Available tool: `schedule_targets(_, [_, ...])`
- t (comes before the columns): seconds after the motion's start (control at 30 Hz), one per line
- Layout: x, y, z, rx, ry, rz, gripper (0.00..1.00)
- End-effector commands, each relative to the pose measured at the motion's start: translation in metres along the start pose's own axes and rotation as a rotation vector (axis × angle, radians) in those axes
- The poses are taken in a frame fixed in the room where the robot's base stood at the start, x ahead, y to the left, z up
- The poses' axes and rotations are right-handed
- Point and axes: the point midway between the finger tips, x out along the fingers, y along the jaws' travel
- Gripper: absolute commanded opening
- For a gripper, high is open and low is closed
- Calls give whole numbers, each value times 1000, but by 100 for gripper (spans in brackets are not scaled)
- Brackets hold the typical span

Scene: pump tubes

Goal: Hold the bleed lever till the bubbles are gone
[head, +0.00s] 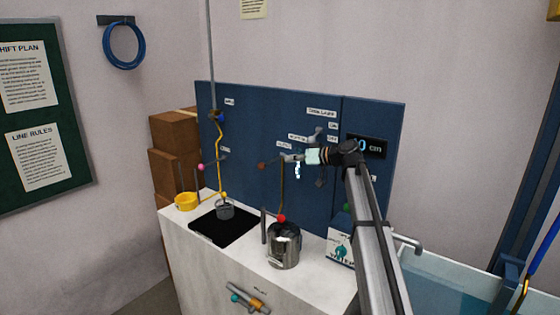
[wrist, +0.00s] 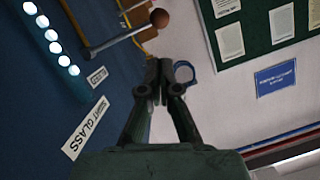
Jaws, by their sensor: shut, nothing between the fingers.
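A lever with a brown ball knob (wrist: 160,17) sticks out from the blue panel in the wrist view; its rod runs left to the panel. The brown knob also shows in the head view (head: 262,165), left of my gripper. I cannot tell for sure that it is the bleed lever. My gripper (wrist: 160,82) is shut and empty, its fingertips apart from the knob in the picture. In the head view my gripper (head: 285,157) is in front of the panel. The sight glass (wrist: 50,40) holds several bright white bubbles in a row; its label (wrist: 86,130) is beside it.
A steel pot (head: 284,247), a yellow cup (head: 185,202), a black tray (head: 208,236) and a carton (head: 340,248) stand on the white bench (head: 262,262). A pink-knobbed lever (head: 201,167) is farther left. A display (head: 372,146) reads 0 cm, partly hidden by my arm.

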Motion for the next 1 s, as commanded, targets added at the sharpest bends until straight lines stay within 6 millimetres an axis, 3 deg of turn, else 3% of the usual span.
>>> schedule_targets(0.6, [86,-1,-2,0,-2,-2,0])
schedule_targets(1.0, [95,0,0,0,0,0,0])
